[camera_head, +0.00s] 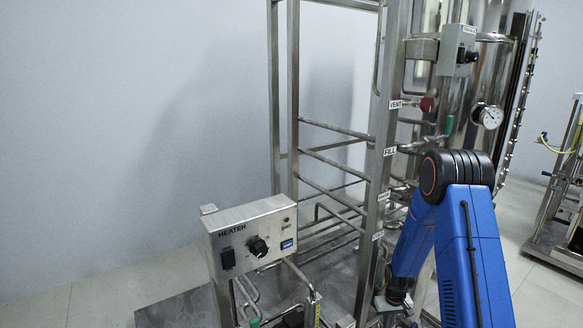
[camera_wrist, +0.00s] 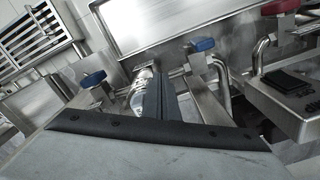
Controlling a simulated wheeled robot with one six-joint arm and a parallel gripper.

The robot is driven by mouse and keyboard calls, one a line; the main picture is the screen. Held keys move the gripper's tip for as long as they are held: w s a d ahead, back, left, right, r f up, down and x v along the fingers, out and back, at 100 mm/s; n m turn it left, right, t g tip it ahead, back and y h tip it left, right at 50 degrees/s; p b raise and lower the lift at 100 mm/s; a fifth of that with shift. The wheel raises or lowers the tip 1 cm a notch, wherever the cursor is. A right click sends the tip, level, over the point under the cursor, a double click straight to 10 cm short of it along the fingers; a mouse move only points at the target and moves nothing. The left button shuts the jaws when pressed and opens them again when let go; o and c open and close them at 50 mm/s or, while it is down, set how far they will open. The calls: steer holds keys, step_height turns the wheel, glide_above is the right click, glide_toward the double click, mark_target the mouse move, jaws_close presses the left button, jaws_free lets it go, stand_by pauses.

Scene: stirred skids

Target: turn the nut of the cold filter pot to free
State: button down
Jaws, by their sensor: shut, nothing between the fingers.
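My gripper (camera_wrist: 166,84) shows in the wrist view with its dark fingers together and nothing between them. A shiny, rounded metal piece with a pale label (camera_wrist: 139,92) shows just left of the fingers and is partly hidden by them. It may be part of a filter pot, but I cannot tell whether it is the cold one. I cannot make out a nut. I cannot tell whether the fingers touch the metal piece. In the head view my blue arm reaches down at the right, and its end is not clear behind the frame.
Blue valve handles (camera_wrist: 203,45) and (camera_wrist: 93,80) flank the fingers, with a red handle (camera_wrist: 280,7) at upper right. A steel box (camera_wrist: 285,105) stands right. In the head view, a heater box (camera_head: 252,238) and a steel post (camera_head: 378,170) stand left of my arm.

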steer(key=shift+s+d, duration=0.1)
steer(key=shift+d, duration=1)
steer(key=shift+w+d, duration=0.3)
steer(key=shift+d, duration=0.6)
stand_by(0.5)
step_height(320, 180, up, 6)
steer(key=shift+s+d, duration=0.15)
steer(key=shift+s, duration=0.25)
stand_by(0.6)
steer(key=a+f, duration=0.3)
steer(key=f, duration=0.3)
steer(key=shift+a, duration=0.2)
stand_by(0.7)
